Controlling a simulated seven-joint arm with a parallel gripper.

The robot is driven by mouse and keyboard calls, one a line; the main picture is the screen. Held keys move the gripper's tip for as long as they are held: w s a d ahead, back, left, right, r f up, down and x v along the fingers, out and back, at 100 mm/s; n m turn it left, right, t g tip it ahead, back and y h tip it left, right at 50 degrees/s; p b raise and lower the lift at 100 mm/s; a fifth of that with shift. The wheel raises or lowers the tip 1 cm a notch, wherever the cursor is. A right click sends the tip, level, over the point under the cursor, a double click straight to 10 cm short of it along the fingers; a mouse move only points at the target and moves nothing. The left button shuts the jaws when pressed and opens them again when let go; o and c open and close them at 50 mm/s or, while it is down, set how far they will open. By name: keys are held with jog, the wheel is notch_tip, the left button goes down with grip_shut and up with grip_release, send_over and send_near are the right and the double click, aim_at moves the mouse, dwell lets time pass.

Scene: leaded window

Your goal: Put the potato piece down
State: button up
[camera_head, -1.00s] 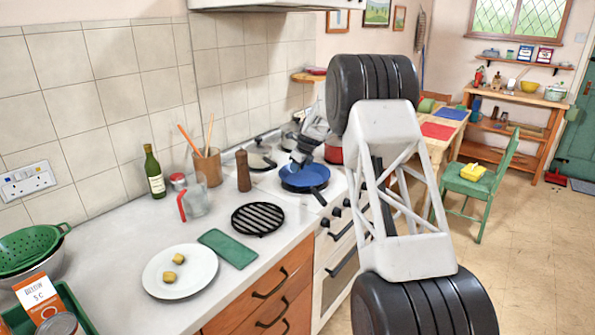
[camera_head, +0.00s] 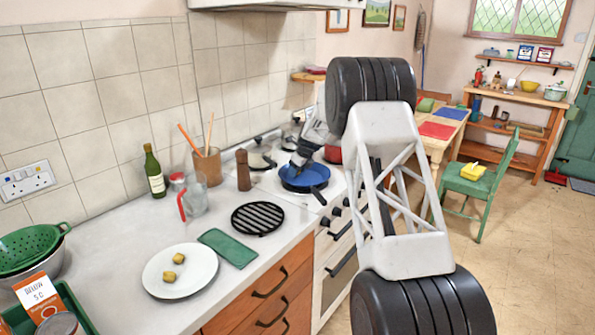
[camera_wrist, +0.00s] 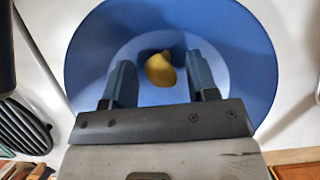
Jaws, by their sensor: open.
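My gripper (camera_wrist: 160,62) is open over the blue frying pan (camera_wrist: 92,50), its two fingers on either side of a yellow potato piece (camera_wrist: 161,70). The piece shows in the pan's middle in the wrist view, with a gap to the left finger; I cannot tell if the right finger touches it. In the head view the pan (camera_head: 303,181) sits on the stove and my gripper (camera_head: 302,160) reaches down at it from behind. The piece in the pan cannot be made out there. Two more potato pieces (camera_head: 174,265) lie on a white plate (camera_head: 205,277).
A pepper mill (camera_head: 243,170), a black grill trivet (camera_head: 258,219) and a green cloth or mat (camera_head: 228,248) are near the stove's left. A glass jug (camera_head: 194,197) and a bottle (camera_head: 154,173) stand farther left. Pot lids lie behind the pan.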

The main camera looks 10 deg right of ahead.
jog(key=v, duration=1.2)
jog(key=shift+r, duration=0.15)
jog(key=shift+s+r, duration=0.1)
dwell(0.7)
jog(key=s+r+n+h, duration=0.1)
jog(key=s+r+n, duration=0.35)
jog(key=s, duration=0.75)
jog(key=s+r+n, duration=0.4)
jog(key=s+r, duration=0.2)
jog(key=s, duration=0.7)
jog(key=s+r+n+h, duration=0.1)
jog(key=s+r+n, duration=0.4)
jog(key=s, duration=0.7)
jog(key=s+f+n, duration=0.2)
jog(key=s+n, duration=0.2)
jog(key=s, duration=0.8)
jog(key=s+f+n, duration=0.3)
jog(key=s+n, duration=0.2)
jog(key=s, duration=0.8)
jog(key=s+f+n+h, duration=0.1)
jog(key=s+f+n, duration=0.2)
jog(key=s, duration=1)
jog(key=shift+s+f+n+g, duration=0.2)
jog(key=shift+n+g, duration=0.1)
jog(key=shift+n, duration=0.35)
